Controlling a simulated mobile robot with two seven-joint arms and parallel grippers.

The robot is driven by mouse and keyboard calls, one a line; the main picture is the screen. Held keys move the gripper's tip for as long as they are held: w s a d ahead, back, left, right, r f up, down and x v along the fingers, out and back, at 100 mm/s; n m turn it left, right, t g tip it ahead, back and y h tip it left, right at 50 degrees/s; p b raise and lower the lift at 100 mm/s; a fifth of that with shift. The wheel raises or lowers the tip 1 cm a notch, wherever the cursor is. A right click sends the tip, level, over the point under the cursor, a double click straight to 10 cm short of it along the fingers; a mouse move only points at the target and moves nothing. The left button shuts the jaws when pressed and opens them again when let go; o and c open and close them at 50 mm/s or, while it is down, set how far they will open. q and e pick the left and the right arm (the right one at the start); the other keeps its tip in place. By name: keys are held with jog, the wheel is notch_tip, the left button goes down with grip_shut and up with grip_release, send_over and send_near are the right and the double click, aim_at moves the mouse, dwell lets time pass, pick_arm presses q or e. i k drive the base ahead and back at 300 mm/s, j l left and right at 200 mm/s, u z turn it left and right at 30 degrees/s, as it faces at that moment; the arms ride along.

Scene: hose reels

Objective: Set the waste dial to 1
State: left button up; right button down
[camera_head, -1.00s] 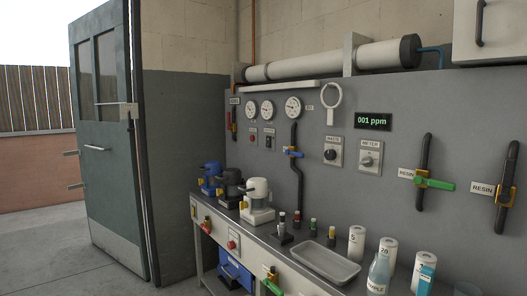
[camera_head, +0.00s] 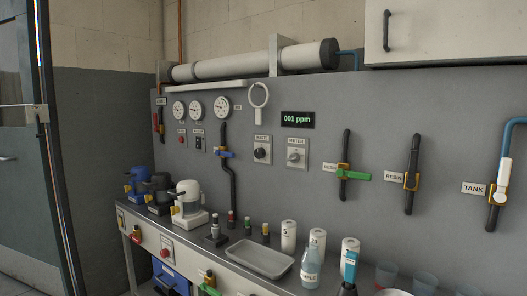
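The waste dial (camera_head: 262,152) is a dark round knob on a light plate on the grey wall panel, under a small label that reads WASTE. It sits left of a similar plate with a paler knob, the meter dial (camera_head: 296,156). The number the waste dial points to is too small to read. Neither of my grippers shows in the head view.
A display (camera_head: 297,119) above the dials reads 001 ppm. The bench below holds a metal tray (camera_head: 259,260), white canisters (camera_head: 289,236), a sample bottle (camera_head: 311,268) and pump units (camera_head: 188,204). Valves with handles (camera_head: 346,175) line the panel's right side. A green door (camera_head: 25,170) stands at left.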

aim_at(259, 153)
jog(key=i+j+z, duration=0.35)
jog(key=i, duration=0.2)
jog(key=i+j+z, duration=0.3)
jog(key=i+j, duration=0.2)
jog(key=j, duration=0.1)
